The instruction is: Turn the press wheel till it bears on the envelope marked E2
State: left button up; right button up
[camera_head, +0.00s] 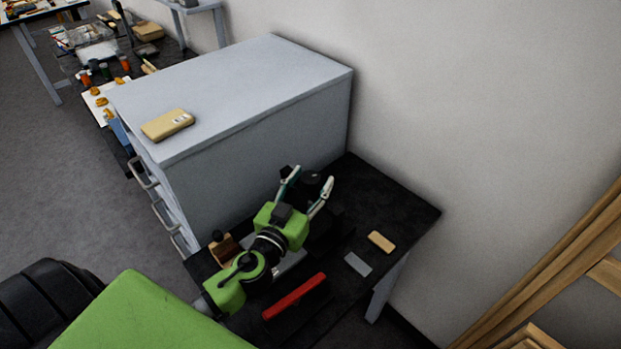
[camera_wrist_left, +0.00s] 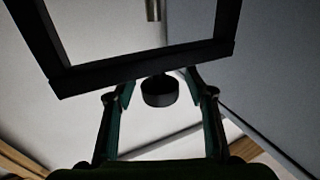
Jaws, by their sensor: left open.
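My left gripper (camera_head: 309,178) is open over the black table beside the grey cabinet. A dark round wheel or knob (camera_wrist_left: 158,92) shows between its spread fingers in the left wrist view. The fingers stand on either side of it with gaps; I cannot tell how deep it sits between them. A black frame (camera_wrist_left: 145,70), seemingly the press, and a metal rod (camera_wrist_left: 153,10) show above it in that view. A tan padded packet with a white label (camera_head: 167,124) lies on the cabinet; its mark is unreadable. I cannot make out E2 or any contact with it. My right gripper is not in view.
The grey cabinet (camera_head: 240,90) stands close left of the gripper. On the black table (camera_head: 400,208) are a red bar (camera_head: 295,297), a grey plate (camera_head: 358,264), a tan block (camera_head: 381,242) and a brown holder (camera_head: 224,248). A wall rises behind.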

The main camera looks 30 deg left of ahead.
pick_arm(q)
jog(key=c, duration=1.1)
jog(key=shift+c, duration=0.2)
jog(key=shift+m+h+b, duration=0.7)
jog(key=shift+m+h, duration=0.4)
jog(key=shift+h, duration=0.5)
jog(key=m+g+h, duration=0.1)
jog(key=m+h, duration=0.1)
jog(key=h, duration=0.1)
jog(key=m+g+h, duration=0.1)
jog(key=m+h, duration=0.1)
jog(key=h, duration=0.1)
jog(key=shift+a, duration=0.1)
jog(key=shift+r+m+g+h+b, duration=0.1)
jog(key=shift+m+g+h+b, duration=0.7)
jog(key=shift+m+g+h, duration=0.75)
jog(key=shift+h, duration=0.45)
